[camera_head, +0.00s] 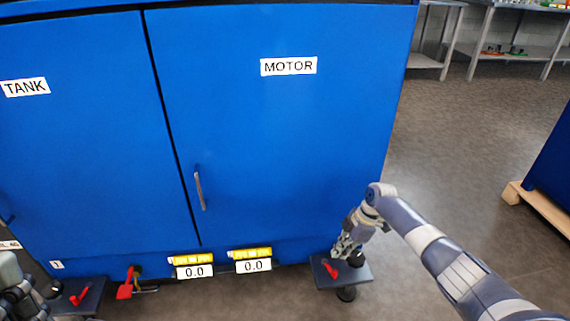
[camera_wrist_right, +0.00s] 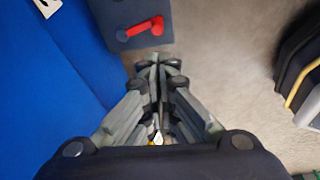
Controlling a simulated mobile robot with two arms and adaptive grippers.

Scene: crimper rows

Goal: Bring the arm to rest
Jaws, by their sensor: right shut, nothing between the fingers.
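My right arm (camera_head: 440,255) comes in from the lower right of the head view. Its gripper (camera_head: 342,250) points down in front of the blue cabinet's lower right corner, close to a dark plate (camera_head: 322,282) with a red lever (camera_head: 332,271). In the right wrist view the gripper (camera_wrist_right: 158,62) is shut and empty. The red lever (camera_wrist_right: 142,29) lies on the plate (camera_wrist_right: 177,36) just beyond the fingertips, apart from them in the picture. Part of my left gripper (camera_head: 18,292) shows at the lower left edge of the head view, too cut off to judge its fingers.
The blue cabinet (camera_head: 270,140) has doors labelled TANK and MOTOR. Below are two 0.0 displays (camera_head: 194,271), a red valve handle (camera_head: 126,289) and another red-levered plate (camera_head: 88,298). Grey shelves (camera_head: 500,50) stand behind. Open floor (camera_head: 460,130) lies right of the cabinet.

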